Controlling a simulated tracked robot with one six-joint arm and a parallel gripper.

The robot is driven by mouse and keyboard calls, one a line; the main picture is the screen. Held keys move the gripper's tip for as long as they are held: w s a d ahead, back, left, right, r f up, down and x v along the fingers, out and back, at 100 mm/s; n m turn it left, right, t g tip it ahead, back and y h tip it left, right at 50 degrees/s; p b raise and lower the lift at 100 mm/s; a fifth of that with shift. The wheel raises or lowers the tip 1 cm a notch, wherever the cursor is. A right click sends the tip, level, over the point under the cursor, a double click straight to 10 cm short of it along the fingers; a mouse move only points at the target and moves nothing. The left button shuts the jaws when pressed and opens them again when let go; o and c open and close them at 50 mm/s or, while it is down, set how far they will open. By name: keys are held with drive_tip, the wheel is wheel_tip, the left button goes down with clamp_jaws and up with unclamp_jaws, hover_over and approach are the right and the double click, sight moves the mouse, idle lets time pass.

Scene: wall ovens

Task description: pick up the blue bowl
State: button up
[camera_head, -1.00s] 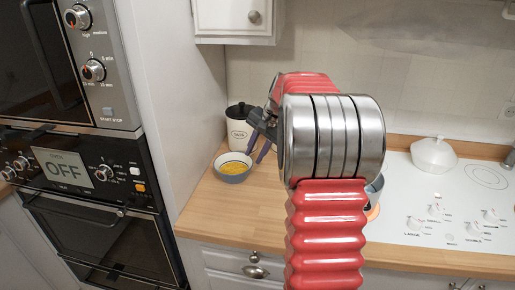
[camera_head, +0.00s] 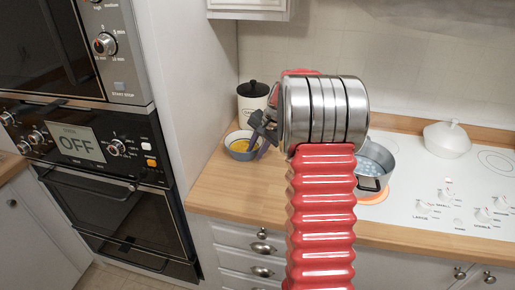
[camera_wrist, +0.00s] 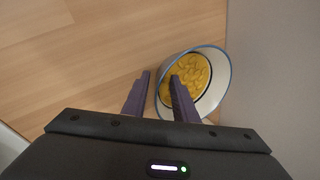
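The blue bowl (camera_head: 238,155) stands upright on the wooden counter, with yellow food in it. It also shows in the wrist view (camera_wrist: 218,84), right of centre, with a blue rim and pale inside. My gripper (camera_head: 262,134) is at the bowl's right side in the head view, partly covering it. In the wrist view my gripper (camera_wrist: 160,76) is open and empty. One finger is over the bowl's inside and the other is outside its rim, so the rim's near-left part lies between them. I cannot tell whether either finger touches the bowl.
A white canister (camera_head: 252,100) with a black lid stands behind the bowl. The tall oven cabinet's side (camera_head: 190,110) is close on the left. A metal pot (camera_head: 376,158) is on a glowing burner at right, and a white lidded dish (camera_head: 447,139) stands farther right.

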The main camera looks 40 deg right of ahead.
clamp_jaws()
idle(0.6)
